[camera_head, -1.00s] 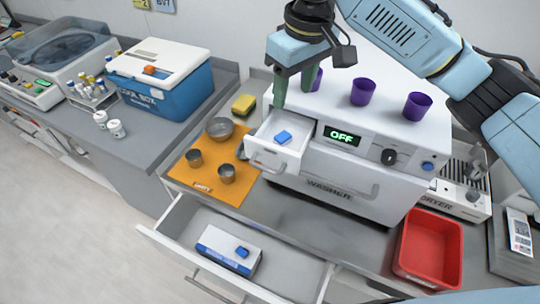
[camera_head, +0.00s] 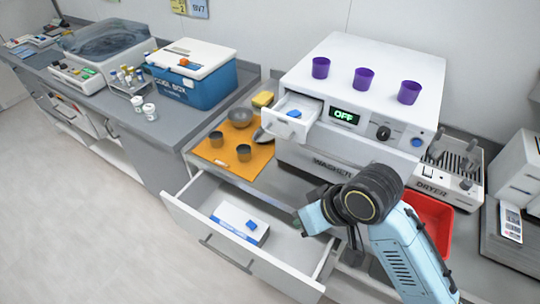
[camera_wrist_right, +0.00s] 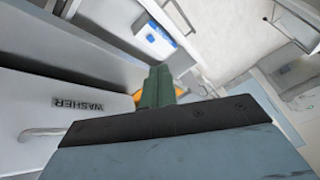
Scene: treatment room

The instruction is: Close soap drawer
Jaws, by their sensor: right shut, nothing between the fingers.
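The soap drawer (camera_head: 277,121) is the small white drawer at the upper left of the white washer (camera_head: 314,158). It stands pulled out, with a blue tablet (camera_head: 294,114) in it. My right gripper (camera_head: 299,224) is below and in front of the washer, over the right part of the large open lower drawer, apart from the soap drawer. Its green fingers also show in the right wrist view (camera_wrist_right: 158,85), shut and empty. The washer's front is at the left of that view. My left gripper is not in view.
The large lower drawer (camera_head: 209,241) is open and holds a white-and-blue box (camera_head: 232,220) with a blue tablet on it. Three purple cups (camera_head: 361,78) stand on the washer. An orange mat (camera_head: 215,156) with metal cups lies left. A red bin (camera_head: 432,215) is partly behind my right arm.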

